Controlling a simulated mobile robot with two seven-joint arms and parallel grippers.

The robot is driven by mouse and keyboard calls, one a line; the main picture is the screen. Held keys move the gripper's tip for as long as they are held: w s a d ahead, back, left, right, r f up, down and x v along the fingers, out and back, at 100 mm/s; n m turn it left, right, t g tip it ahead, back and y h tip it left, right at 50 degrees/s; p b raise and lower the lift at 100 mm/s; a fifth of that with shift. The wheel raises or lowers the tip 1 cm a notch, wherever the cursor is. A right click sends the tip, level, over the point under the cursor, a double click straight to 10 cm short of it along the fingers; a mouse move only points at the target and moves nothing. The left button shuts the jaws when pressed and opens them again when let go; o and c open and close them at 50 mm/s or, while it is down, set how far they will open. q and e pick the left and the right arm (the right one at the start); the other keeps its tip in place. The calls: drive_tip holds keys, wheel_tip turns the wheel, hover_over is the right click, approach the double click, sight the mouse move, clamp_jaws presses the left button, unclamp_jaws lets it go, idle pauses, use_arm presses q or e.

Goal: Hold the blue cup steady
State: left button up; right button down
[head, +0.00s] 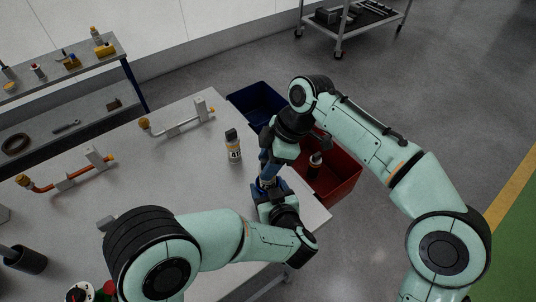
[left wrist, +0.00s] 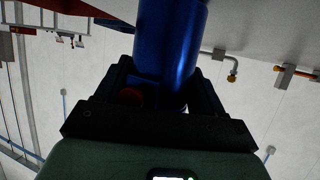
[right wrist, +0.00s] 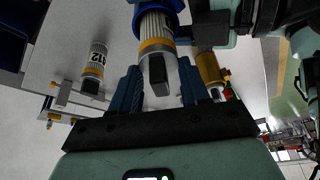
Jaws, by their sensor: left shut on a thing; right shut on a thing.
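The blue cup (left wrist: 172,40) is a plain blue cylinder that fills the upper middle of the left wrist view. My left gripper (left wrist: 160,92) is shut around it, near the front right corner of the table in the head view. My right gripper (right wrist: 158,88) is shut on the grey tip of a white ridged bottle with a yellow band (right wrist: 157,28). The bottle meets the cup's blue rim (right wrist: 155,5); how deep it sits inside is hidden. In the head view my right gripper (head: 269,164) is directly above my left gripper (head: 268,187).
A numbered bottle (head: 233,148) stands on the grey table (head: 190,165) to the left of the grippers. A red bin (head: 345,185) holding a dark bottle (head: 315,166) and a blue bin (head: 245,97) stand beyond the table edge. Pipe fixtures (head: 180,127) lie further left.

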drive_tip(key=shift+f, duration=2)
drive_tip(key=shift+f, duration=0.8)
drive_tip(key=shift+c, duration=2.4)
unclamp_jaws()
drive_tip(key=shift+s, duration=0.1)
use_arm(q)
drive_tip(key=shift+w+a, duration=0.1)
use_arm(e)
drive_tip(key=shift+s, duration=0.15)
